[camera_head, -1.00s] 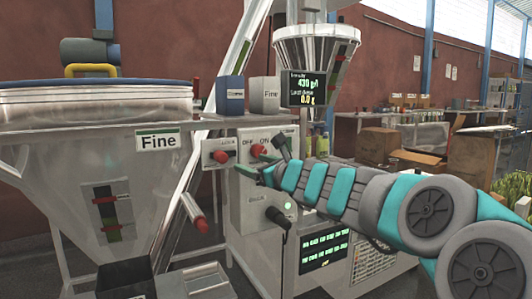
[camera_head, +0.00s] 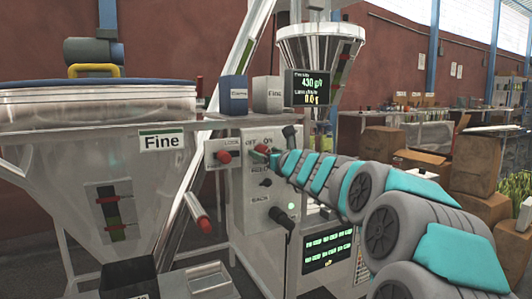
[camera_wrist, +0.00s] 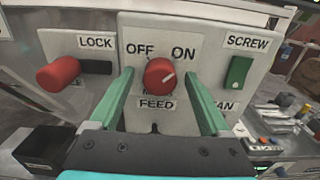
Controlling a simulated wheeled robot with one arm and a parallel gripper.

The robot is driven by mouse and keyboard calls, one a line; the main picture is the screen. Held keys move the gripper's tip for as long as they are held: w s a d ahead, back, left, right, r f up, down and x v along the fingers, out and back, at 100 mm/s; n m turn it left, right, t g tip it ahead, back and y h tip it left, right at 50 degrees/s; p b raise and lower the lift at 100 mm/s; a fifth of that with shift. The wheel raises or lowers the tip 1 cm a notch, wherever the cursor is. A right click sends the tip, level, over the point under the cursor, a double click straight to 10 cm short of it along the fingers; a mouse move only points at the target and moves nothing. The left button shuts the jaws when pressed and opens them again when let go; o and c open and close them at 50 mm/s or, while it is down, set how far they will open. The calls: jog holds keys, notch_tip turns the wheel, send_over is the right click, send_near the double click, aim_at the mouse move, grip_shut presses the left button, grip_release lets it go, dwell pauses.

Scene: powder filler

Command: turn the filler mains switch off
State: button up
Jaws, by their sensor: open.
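The mains switch is a red round knob (camera_wrist: 160,76) on a light panel (camera_wrist: 213,62), under the words OFF on the left and ON on the right. Its white mark points up and to the right, toward ON. In the head view the knob (camera_head: 262,148) shows just beyond my gripper (camera_head: 271,158). In the wrist view my gripper (camera_wrist: 160,80) is open, with one green finger on each side of the knob. Gaps show between the fingers and the knob. The label under the knob is partly hidden.
A red LOCK knob (camera_wrist: 58,74) sits left of my fingers, and a green SCREW switch (camera_wrist: 239,72) sits to the right. A FEED label (camera_wrist: 156,105) is below. The steel hopper marked Fine (camera_head: 50,150) stands at the left. The display (camera_head: 307,88) hangs above my arm.

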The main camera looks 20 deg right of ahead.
jog(key=shift+c, duration=0.3)
grip_shut()
dwell(0.5)
